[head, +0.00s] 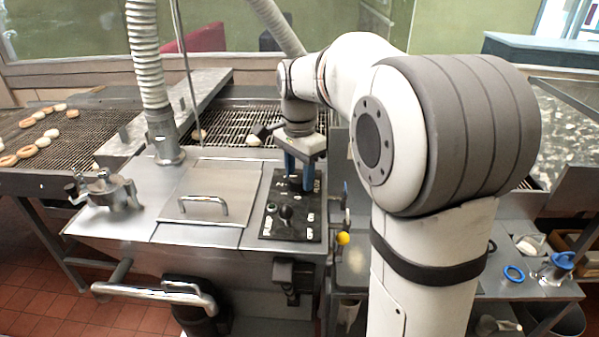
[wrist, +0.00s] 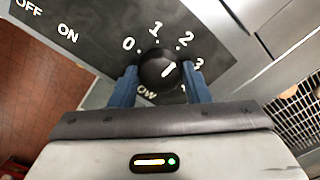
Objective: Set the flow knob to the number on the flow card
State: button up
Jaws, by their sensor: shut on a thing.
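The flow knob (wrist: 158,70) is round and black and sits on the dark control panel (head: 262,228), with 0, 1, 2 and 3 printed around it. Its white pointer mark slants up and right, roughly toward the 2. My gripper (wrist: 160,76) is shut on the knob, one blue finger on each side. The fingers and palm cover the lower part of the dial and part of the label, of which "OW" shows. In the head view my gripper (head: 298,182) reaches down to the panel's far end. I cannot make out a flow card in either view.
A black lever (head: 286,212) stands on the panel nearer the front. A lidded steel hopper (head: 212,190) lies left of the panel. A wire conveyor (head: 245,122) is behind, and one with doughnuts (head: 75,135) is at left. A yellow knob (head: 343,239) sits right.

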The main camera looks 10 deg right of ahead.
aim_at(300, 177)
jog(key=o, duration=1)
jog(key=shift+c, duration=0.2)
jog(key=shift+r, duration=0.1)
notch_tip(300, 177, up, 8)
jog(key=shift+f, duration=0.15)
jog(key=shift+s, duration=0.1)
